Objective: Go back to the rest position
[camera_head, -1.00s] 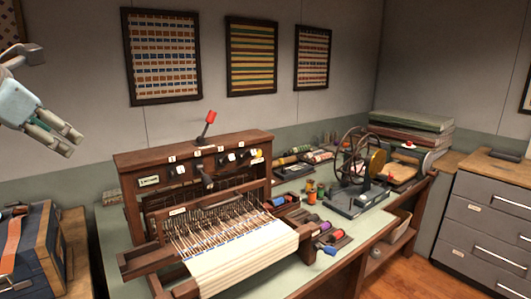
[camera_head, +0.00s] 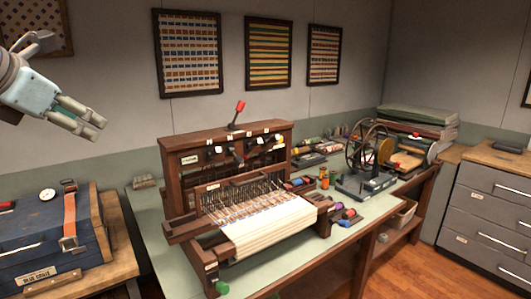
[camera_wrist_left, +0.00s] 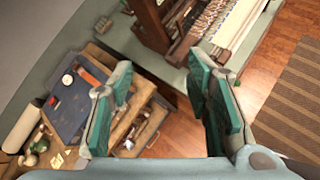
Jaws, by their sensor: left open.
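My left gripper (camera_head: 88,122) is raised at the upper left of the head view, in front of the grey wall. It is open and empty, and it touches nothing. In the left wrist view its two green-padded fingers (camera_wrist_left: 162,110) stand wide apart, with the floor and the front edges of the furniture below them. My right gripper is not in view.
A wooden loom (camera_head: 240,165) with white cloth stands on the green-topped table (camera_head: 150,210). A spoked wheel device (camera_head: 368,150) is to its right. A blue case (camera_head: 40,240) sits at the lower left. Grey drawers (camera_head: 485,215) stand at the right.

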